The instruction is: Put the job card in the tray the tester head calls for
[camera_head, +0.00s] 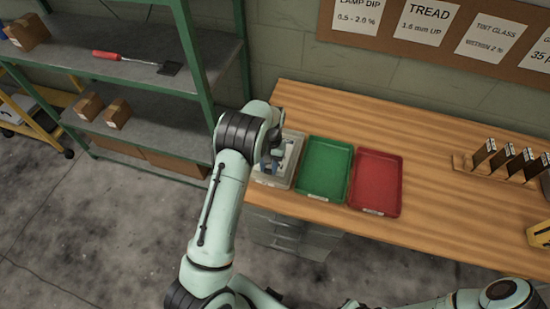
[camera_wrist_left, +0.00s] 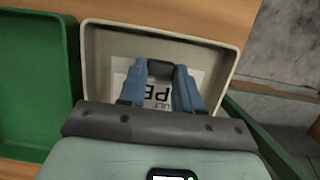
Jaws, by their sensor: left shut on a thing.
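Three trays stand side by side on the wooden bench: a beige tray (camera_head: 293,150), a green tray (camera_head: 325,168) and a red tray (camera_head: 376,183). My left gripper (camera_head: 272,163) is over the beige tray. In the left wrist view, my left gripper (camera_wrist_left: 160,75) has its blue fingers shut on a dark tab of the white job card (camera_wrist_left: 122,77). The card shows large black letters, partly hidden by the fingers, and is within the beige tray's outline (camera_wrist_left: 220,70). I cannot tell whether it touches the floor. No tester head is clearly seen. My right gripper is out of view.
A wooden rack (camera_head: 465,165) with several dark upright items stands at the bench's right. A yellow object (camera_head: 540,234) is at the right edge. A green-framed shelf (camera_head: 195,85) stands left of the bench. Bench wood behind the trays is clear.

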